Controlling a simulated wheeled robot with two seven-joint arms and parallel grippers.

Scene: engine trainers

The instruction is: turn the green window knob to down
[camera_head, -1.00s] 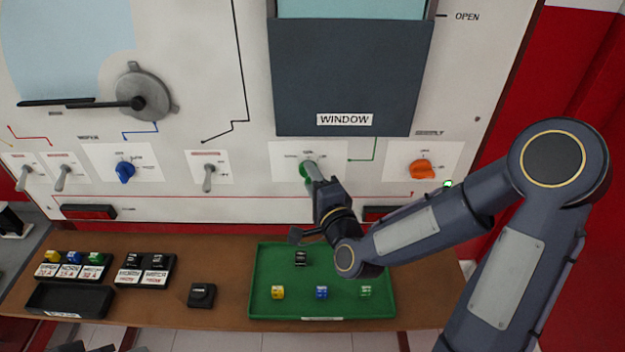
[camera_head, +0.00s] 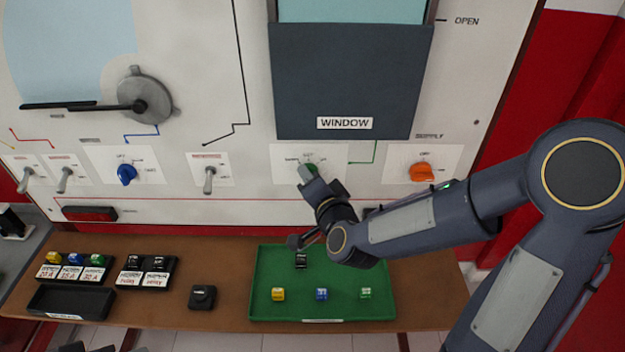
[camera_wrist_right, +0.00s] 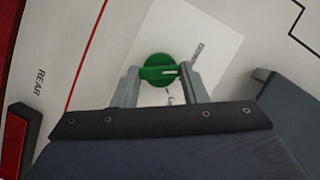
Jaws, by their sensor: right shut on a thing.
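The green window knob (camera_head: 312,168) is on a white plate on the panel, under the dark window board with the WINDOW label (camera_head: 344,123). My right gripper (camera_head: 308,174) is at the knob and partly covers it in the head view. In the right wrist view the green knob (camera_wrist_right: 159,70) sits between the two fingers of my right gripper (camera_wrist_right: 157,82). The fingers are shut on the knob's grip bar, which has a white mark. My left gripper is in neither view.
An orange supply knob (camera_head: 421,172) is to the right, and a lever switch (camera_head: 209,180) and a blue knob (camera_head: 126,174) are to the left. Below, a green tray (camera_head: 262,306) with several small blocks lies on the brown shelf (camera_head: 228,318).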

